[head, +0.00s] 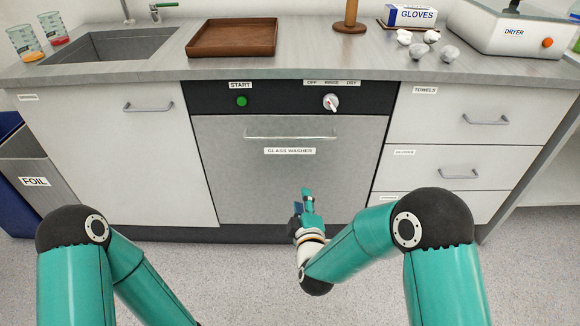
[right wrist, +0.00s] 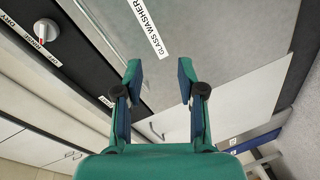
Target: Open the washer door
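The washer door (head: 290,185) is a grey panel labelled GLASS WASHER, shut flush under a black control strip. Its long bar handle (head: 290,137) runs across the upper part of the door. My right gripper (head: 307,195) is in front of the lower right part of the door, below the handle and apart from it. In the right wrist view my right gripper (right wrist: 160,72) is open with nothing between its fingers, and the door panel (right wrist: 225,45) with its label lies beyond. My left arm comes in at the lower left, but its gripper is out of view.
A green START button (head: 241,101) and a dial (head: 331,102) sit above the door. Cabinets with handles flank it, with a TOWELS drawer (head: 480,118) at right. The counter above holds a sink, a brown tray (head: 233,38) and a dryer (head: 520,30). A FOIL bin (head: 38,170) stands left.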

